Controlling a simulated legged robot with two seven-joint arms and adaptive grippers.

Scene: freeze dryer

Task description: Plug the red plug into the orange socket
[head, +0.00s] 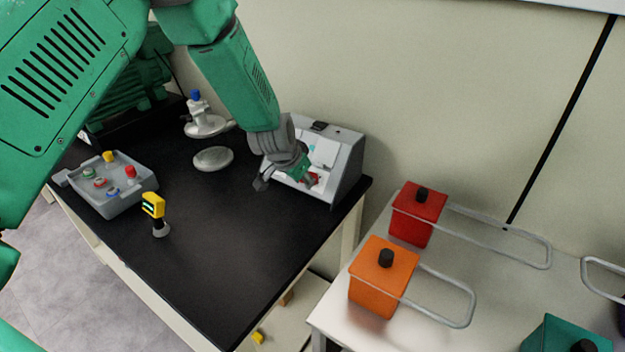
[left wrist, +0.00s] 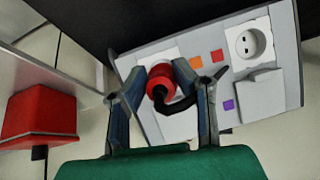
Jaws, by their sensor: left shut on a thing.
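The red plug (left wrist: 160,82) with a black cable sits between the fingers of my left gripper (left wrist: 165,88) in the left wrist view. In the head view this gripper (head: 283,182) is at the front of a grey sloped socket box (head: 347,165). The plug is over the white socket plate beside the orange square (left wrist: 196,62); it hides that socket, and I cannot tell whether it is inserted. A red square (left wrist: 217,55) lies beside an open two-hole socket (left wrist: 248,42). A purple square (left wrist: 228,104) is beside a covered socket (left wrist: 258,88). My right gripper is out of view.
The box stands near the right end of the black table (head: 240,285). A grey tray (head: 122,205), a yellow handheld device (head: 153,207) and a flask stand (head: 205,125) are to the left. Red (head: 417,215) and orange (head: 381,280) containers stand on the white table.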

